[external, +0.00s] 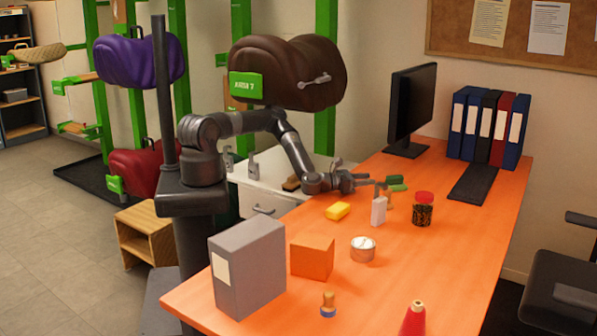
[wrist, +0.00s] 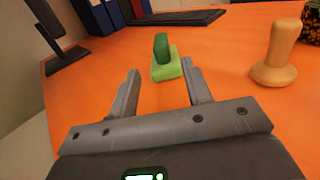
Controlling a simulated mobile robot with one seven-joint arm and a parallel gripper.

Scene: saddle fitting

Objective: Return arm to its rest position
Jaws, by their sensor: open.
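My gripper (external: 366,180) is above the orange table, near its far left edge in the external view. In the wrist view my gripper (wrist: 160,88) has its two fingers apart with nothing between them. A green stamp-like thing (wrist: 164,60) with a dark green top stands on the table just beyond the fingertips. It also shows beside the gripper in the external view (external: 397,186). My arm reaches out bent from the column on the left.
A wooden knob-shaped thing (wrist: 275,58) stands right of the fingers. A monitor (external: 411,105) and several binders (external: 488,127) stand behind. A brown saddle (external: 300,75) hangs near my arm.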

